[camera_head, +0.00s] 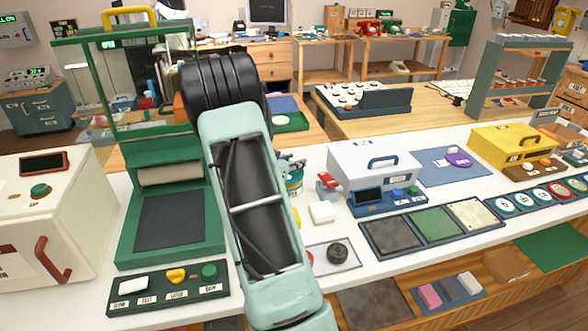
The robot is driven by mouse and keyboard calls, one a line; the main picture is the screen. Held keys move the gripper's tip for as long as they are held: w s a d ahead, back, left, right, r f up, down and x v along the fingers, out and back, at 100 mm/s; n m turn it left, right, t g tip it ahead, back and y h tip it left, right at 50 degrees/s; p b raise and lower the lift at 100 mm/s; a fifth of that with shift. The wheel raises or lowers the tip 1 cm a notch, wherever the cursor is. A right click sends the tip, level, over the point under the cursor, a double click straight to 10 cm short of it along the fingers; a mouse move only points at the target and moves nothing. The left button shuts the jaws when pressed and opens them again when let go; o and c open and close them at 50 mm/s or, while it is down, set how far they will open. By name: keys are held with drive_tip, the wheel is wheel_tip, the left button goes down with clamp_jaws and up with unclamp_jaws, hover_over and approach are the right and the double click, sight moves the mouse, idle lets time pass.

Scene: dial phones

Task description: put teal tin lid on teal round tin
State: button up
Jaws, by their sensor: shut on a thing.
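My gripper (289,162) shows only in part, just past the right edge of my own pale green arm, which hides most of it. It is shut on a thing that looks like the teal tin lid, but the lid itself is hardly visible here. The teal round tin (295,186) stands on the white counter just below my gripper, with a pale and yellowish band on its side. My arm covers its left part. I cannot tell whether the lid touches the tin's rim.
A red item (327,185) and a white block (321,212) stand close to the right of the tin. A white box with a blue handle (374,166) is further right. A green press-like frame (160,215) stands left of my arm. The white counter is crowded.

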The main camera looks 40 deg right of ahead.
drive_tip(key=shift+f, duration=1.3)
drive_tip(key=shift+f, duration=0.2)
drive_tip(key=o, duration=1.1)
drive_tip(key=shift+r, duration=0.1)
drive_tip(key=shift+r, duration=0.15)
drive_tip(key=shift+s+a+r, duration=0.1)
drive_tip(key=shift+a, duration=0.2)
drive_tip(key=v, duration=1.1)
drive_tip(key=shift+a+p, duration=0.2)
drive_tip(key=shift+p, duration=0.1)
